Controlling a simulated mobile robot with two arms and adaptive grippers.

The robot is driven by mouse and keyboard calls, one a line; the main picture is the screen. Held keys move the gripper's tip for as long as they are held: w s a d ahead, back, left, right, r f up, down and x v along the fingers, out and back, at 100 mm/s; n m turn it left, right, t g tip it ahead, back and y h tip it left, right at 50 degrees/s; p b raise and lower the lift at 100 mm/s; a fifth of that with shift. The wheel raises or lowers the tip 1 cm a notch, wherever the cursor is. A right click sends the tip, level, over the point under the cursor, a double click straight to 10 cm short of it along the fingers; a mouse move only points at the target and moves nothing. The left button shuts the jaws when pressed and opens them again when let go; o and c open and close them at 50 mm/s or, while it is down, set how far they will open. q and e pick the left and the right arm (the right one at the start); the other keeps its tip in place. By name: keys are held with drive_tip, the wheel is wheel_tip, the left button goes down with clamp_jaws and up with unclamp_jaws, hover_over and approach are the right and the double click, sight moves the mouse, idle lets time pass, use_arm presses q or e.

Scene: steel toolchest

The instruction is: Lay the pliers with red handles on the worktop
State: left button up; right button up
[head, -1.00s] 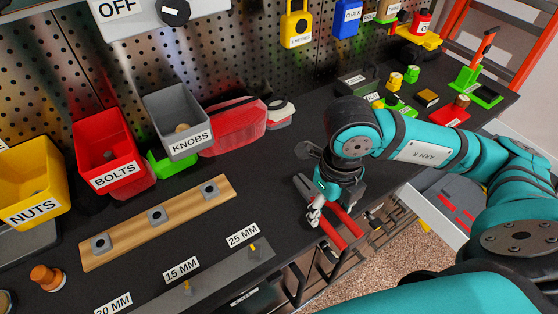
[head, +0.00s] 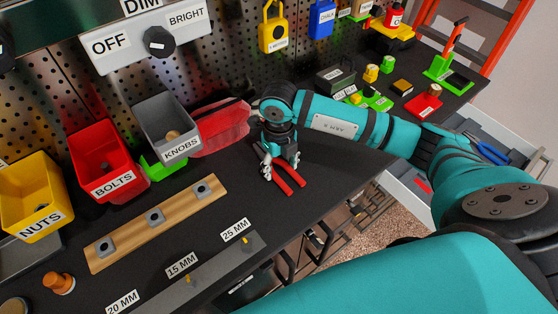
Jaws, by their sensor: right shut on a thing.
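The pliers with red handles (head: 289,180) are at the black worktop (head: 325,185), right of the wooden strip and behind the front edge. Their red handles point toward the front right, and the grey head is partly hidden under my gripper. My right gripper (head: 279,166) points down and is shut on the pliers. I cannot tell whether the pliers touch the worktop or hang just above it. My left gripper is not in view.
A red case (head: 222,128) lies behind the pliers. The wooden strip (head: 157,222) and a grey bin of knobs (head: 165,130) are to the left. Blue-handled pliers (head: 487,148) lie in an open drawer at the right. Worktop right of the pliers is clear.

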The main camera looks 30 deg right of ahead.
drive_tip(key=shift+f, duration=0.1)
drive_tip(key=shift+f, duration=0.15)
drive_tip(key=o, duration=1.4)
drive_tip(key=shift+c, duration=0.2)
drive_tip(key=shift+r, duration=0.3)
wheel_tip(320, 180, up, 12)
drive_tip(key=b, duration=0.3)
drive_tip(key=shift+b, duration=0.35)
drive_tip(key=shift+f, duration=0.1)
